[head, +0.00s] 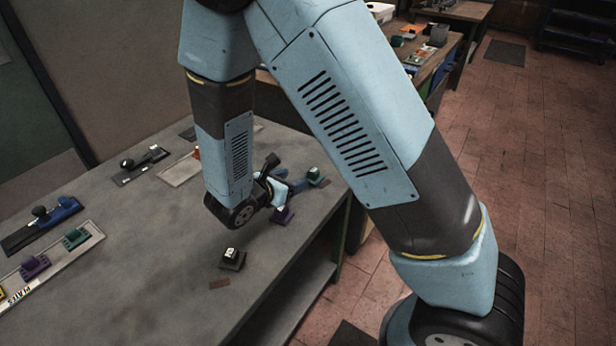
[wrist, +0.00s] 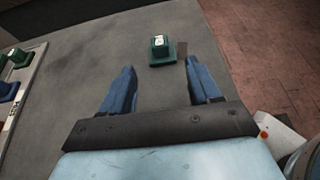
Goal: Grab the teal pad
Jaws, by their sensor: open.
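A dark teal-green pad (wrist: 158,54) with a white label on top sits on the table ahead of my gripper (wrist: 160,72) in the wrist view, roughly centred between the fingers and just beyond their tips. It appears to be the green pad (head: 317,175) near the table's right edge in the head view. My gripper (head: 293,184) is open and empty there, its blue fingers reaching toward that pad, partly hidden by my wrist. Another teal-green pad (head: 76,238) sits in the tray at left, far from my gripper.
A purple pad (head: 283,215) stands near my gripper, and a black one (head: 232,258) nearer the front. The table drops to tiled floor at right.

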